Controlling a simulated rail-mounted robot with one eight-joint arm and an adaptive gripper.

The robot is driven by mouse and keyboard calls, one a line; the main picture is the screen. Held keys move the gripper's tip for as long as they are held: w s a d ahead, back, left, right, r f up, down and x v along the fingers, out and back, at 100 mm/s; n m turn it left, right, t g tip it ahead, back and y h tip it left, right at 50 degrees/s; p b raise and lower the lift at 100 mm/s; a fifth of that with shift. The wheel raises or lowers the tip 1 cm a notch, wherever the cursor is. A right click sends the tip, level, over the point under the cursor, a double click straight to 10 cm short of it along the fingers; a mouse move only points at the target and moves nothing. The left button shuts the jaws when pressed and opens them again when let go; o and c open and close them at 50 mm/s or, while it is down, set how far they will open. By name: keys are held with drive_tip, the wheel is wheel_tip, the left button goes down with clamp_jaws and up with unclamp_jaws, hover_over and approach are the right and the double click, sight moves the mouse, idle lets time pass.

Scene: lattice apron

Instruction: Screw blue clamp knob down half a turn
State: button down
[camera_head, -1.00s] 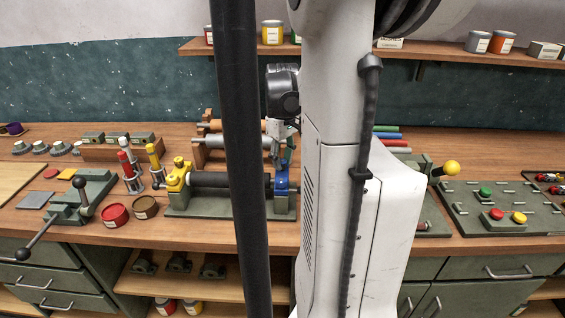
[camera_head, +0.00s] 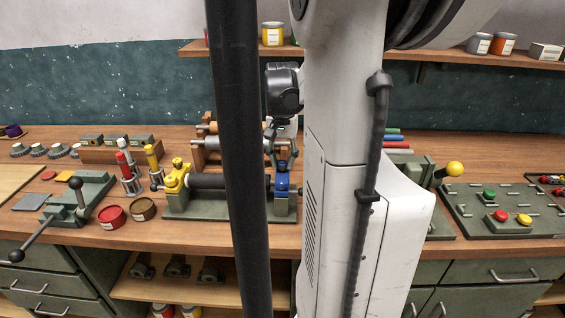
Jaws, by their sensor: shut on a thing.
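The blue clamp (camera_head: 281,184) stands at the right end of a grey-green fixture (camera_head: 215,212) on the bench. A dark roller (camera_head: 205,181) lies along this fixture. My gripper (camera_head: 281,163) points down at the top of the blue clamp, its fingers on either side of the blue knob. It is shut on the knob, which is small and mostly hidden by the fingers. A matching yellow clamp (camera_head: 176,178) with its own knob is at the fixture's left end. My column and arm hide part of the fixture and the bench to its right.
Red and yellow handled tools (camera_head: 124,160) stand left of the yellow clamp. Red (camera_head: 111,216) and brown (camera_head: 143,208) tins sit in front. A wooden rack with rollers (camera_head: 205,143) is close behind the fixture. A button panel (camera_head: 500,210) is at right.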

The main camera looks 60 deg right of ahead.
sight(282, 162)
drive_tip(key=m, duration=0.5)
drive_tip(key=shift+m+b, duration=0.3)
drive_tip(key=shift+b, duration=0.05)
drive_tip(key=m, duration=0.5)
drive_tip(key=shift+m, duration=0.3)
drive_tip(key=c, duration=1.5)
unclamp_jaws()
wheel_tip(282, 162, up, 12)
